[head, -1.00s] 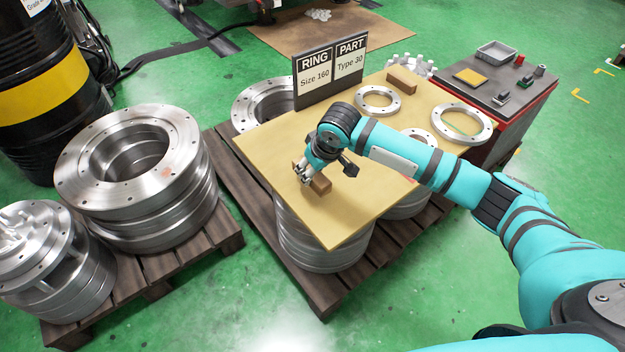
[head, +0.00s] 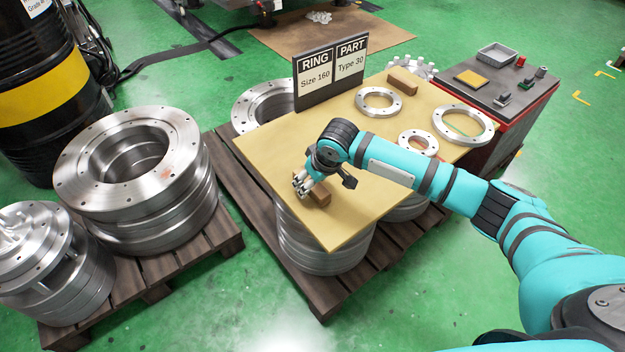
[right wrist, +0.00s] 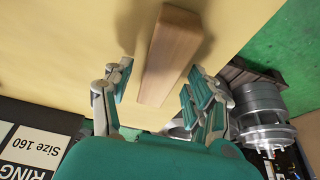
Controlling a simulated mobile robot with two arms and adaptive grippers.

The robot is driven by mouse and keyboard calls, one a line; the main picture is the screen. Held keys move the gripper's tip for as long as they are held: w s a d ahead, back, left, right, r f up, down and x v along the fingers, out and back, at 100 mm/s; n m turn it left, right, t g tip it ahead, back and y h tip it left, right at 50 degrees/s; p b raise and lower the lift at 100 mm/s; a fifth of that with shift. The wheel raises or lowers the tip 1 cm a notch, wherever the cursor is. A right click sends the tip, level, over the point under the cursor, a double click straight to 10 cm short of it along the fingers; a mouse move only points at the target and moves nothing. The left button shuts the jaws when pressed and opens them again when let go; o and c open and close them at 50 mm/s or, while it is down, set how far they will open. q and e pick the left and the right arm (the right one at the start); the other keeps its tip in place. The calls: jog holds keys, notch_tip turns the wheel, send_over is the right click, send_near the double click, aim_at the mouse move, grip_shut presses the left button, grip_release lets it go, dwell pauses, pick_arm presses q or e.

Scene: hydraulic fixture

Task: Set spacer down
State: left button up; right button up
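The spacer is a brown wooden block (head: 319,197) on the near-left part of the tan board (head: 345,225). My right gripper (head: 300,185) is right at the block, low over the board. In the right wrist view the block (right wrist: 168,55) shows between the fingers of the right gripper (right wrist: 160,92). The fingers are apart, with a gap on each side of the block, so the gripper is open. The block appears to lie on the board, though its underside is hidden. My left gripper is in no view.
A second wooden block (head: 402,80) and metal rings (head: 379,101) lie farther back on the board. A sign (head: 331,72) stands at its back left edge. A grey-topped cart (head: 500,85) is at the right. Stacked flanges (head: 130,165) stand on a pallet at left.

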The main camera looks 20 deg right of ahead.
jog(key=shift+r, duration=0.25)
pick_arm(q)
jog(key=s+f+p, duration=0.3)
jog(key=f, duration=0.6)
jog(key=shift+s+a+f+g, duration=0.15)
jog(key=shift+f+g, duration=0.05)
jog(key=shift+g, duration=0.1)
pick_arm(e)
jog(key=v, duration=1.1)
jog(key=shift+r, duration=0.35)
